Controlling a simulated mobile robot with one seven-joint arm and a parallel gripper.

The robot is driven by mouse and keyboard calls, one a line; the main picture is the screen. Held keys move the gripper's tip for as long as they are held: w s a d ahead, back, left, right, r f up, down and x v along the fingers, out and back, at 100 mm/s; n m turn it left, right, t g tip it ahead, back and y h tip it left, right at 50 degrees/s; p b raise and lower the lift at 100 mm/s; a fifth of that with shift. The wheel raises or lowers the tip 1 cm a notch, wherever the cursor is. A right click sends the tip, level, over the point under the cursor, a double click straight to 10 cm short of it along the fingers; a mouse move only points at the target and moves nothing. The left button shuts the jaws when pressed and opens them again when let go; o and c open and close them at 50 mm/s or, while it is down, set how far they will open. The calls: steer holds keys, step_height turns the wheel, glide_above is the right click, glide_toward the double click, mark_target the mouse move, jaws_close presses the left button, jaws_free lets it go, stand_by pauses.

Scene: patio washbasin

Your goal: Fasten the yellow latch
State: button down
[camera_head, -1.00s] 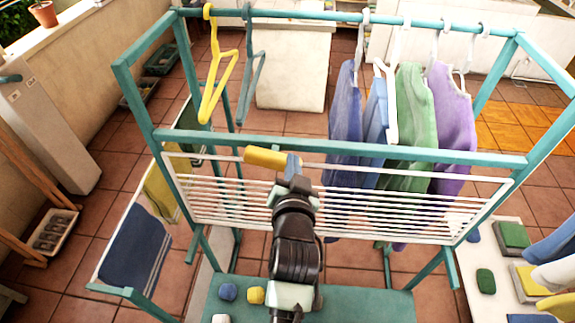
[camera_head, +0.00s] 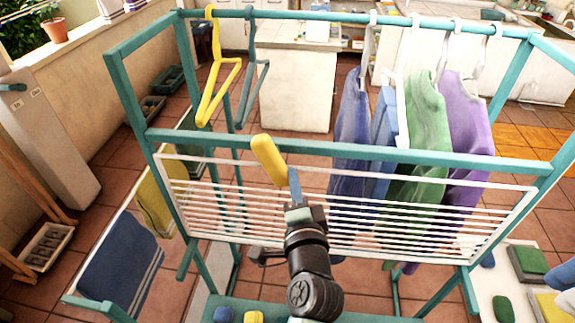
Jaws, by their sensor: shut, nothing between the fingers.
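The yellow latch (camera_head: 268,160) is a short bar at the teal crossbar above the white drying rack (camera_head: 215,205). It is tilted steeply, with its upper end in front of the crossbar and its lower end near the rack's top rail. My gripper (camera_head: 294,178) has blue fingers that are shut and empty. The fingertips are just right of the latch's lower end. I cannot tell whether they touch it. My wrist and arm cover part of the rack's slats.
A teal frame (camera_head: 330,146) surrounds the rack. A yellow hanger (camera_head: 217,80) and a grey-blue hanger (camera_head: 250,75) hang at left. Blue, green (camera_head: 422,130) and purple garments hang at right. A blue towel (camera_head: 120,262) hangs lower left.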

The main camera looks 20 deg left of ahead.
steer(key=shift+s+a+f+m+t+b, duration=0.15)
steer(key=shift+f+m+b, duration=0.25)
steer(key=shift+m, duration=0.4)
steer(key=shift+a+f+m+t+b, duration=0.25)
steer(key=shift+m+b, duration=0.2)
steer(key=shift+m, duration=0.35)
